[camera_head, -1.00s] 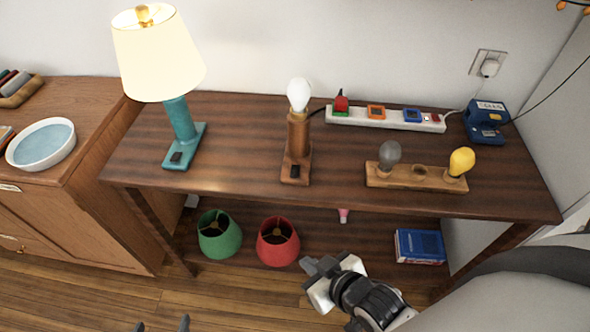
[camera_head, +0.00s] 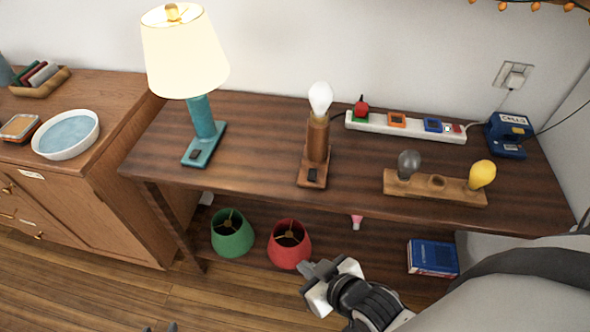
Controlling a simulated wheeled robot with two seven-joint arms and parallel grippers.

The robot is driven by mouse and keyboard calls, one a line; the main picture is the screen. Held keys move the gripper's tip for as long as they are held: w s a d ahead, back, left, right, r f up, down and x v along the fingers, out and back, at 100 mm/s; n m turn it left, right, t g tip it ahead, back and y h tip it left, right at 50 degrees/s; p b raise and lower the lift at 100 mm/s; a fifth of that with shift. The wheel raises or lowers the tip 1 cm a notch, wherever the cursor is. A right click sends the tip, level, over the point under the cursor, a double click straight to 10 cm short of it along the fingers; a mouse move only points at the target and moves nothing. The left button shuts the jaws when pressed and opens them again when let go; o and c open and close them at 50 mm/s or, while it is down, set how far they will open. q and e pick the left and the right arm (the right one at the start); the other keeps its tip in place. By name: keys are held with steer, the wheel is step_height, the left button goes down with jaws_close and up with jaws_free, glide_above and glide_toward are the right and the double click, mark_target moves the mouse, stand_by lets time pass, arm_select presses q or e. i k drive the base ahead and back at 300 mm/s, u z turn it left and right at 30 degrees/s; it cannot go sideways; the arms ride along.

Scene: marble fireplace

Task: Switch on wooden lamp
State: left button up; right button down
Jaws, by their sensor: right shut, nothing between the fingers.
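The wooden lamp (camera_head: 317,150) stands upright on the dark wooden table, with a bare white bulb (camera_head: 320,97) on top and no shade. Its base carries a black switch (camera_head: 312,175) at the front. I cannot tell from the bulb whether it is lit. My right gripper (camera_head: 314,270) is shut and empty, in front of the table and below its top, apart from the lamp. My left gripper (camera_head: 160,328) shows only as two tips at the bottom edge; they are apart.
A lit teal lamp (camera_head: 205,130) stands left of the wooden lamp. A wooden bulb holder (camera_head: 412,190) with grey and yellow bulbs is at the right. Green (camera_head: 232,236) and red (camera_head: 288,247) shades sit on the lower shelf.

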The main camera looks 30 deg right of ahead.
mark_target(312, 172)
steer(key=u, duration=0.85)
steer(key=k, duration=0.85)
steer(key=z, duration=0.95)
steer(key=i, duration=0.5)
